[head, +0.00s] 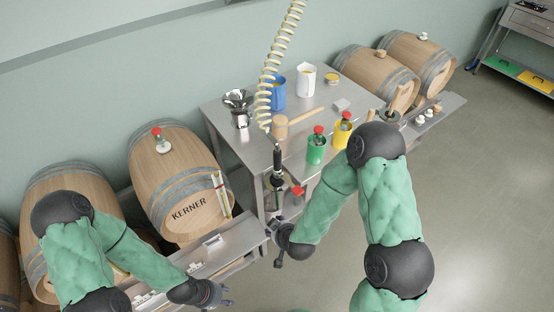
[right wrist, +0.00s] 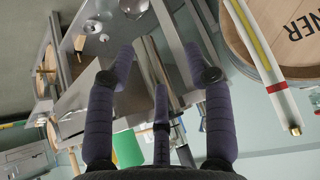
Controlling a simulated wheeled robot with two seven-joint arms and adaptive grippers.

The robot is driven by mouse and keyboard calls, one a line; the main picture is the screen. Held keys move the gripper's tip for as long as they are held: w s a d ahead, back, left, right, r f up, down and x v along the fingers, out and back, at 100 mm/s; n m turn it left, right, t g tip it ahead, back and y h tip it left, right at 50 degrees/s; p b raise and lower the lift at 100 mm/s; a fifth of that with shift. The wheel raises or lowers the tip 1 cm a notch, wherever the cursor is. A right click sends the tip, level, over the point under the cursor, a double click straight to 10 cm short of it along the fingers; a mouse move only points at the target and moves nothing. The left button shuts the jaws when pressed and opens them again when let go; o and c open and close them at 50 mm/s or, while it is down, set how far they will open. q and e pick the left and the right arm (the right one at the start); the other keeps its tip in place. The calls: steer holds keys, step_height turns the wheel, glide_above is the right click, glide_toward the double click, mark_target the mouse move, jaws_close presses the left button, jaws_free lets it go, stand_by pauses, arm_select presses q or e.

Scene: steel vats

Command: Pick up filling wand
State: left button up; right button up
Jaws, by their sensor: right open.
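The filling wand (head: 278,162) hangs upright from a cream coiled hose (head: 267,85), in front of the steel table. My right gripper (head: 279,257) is open, below the wand's handle in the head view. In the right wrist view its fingers (right wrist: 160,95) are spread, with a shiny steel shape between or behind them; I cannot tell whether that is the wand. My left gripper (head: 226,295) looks open and empty, low by the barrel rack.
Open floor lies right.

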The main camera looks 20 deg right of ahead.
steer(key=w+d+r+n+t+h+p, duration=0.15)
steer(key=w+r+p, duration=0.25)
steer(key=r, duration=0.7)
steer(key=n+t+h+p, duration=0.1)
steer(key=t+h+p, duration=0.1)
steer(key=t+p, duration=0.35)
glide_toward(277, 146)
steer(key=w, duration=0.2)
steer(key=w+g, duration=0.1)
steer(key=shift+w+d+f, duration=0.3)
steer(key=shift+f, duration=0.05)
steer(key=shift+w+d+f, duration=0.1)
steer(key=shift+w, duration=0.55)
arm_select(q)
step_height(277, 146, up, 12)
steer(key=shift+w+f, duration=0.2)
steer(key=shift+w, duration=0.05)
arm_select(e)
steer(key=shift+x, duration=2.15)
arm_select(q)
steer(key=shift+d, duration=0.1)
arm_select(e)
jaws_close()
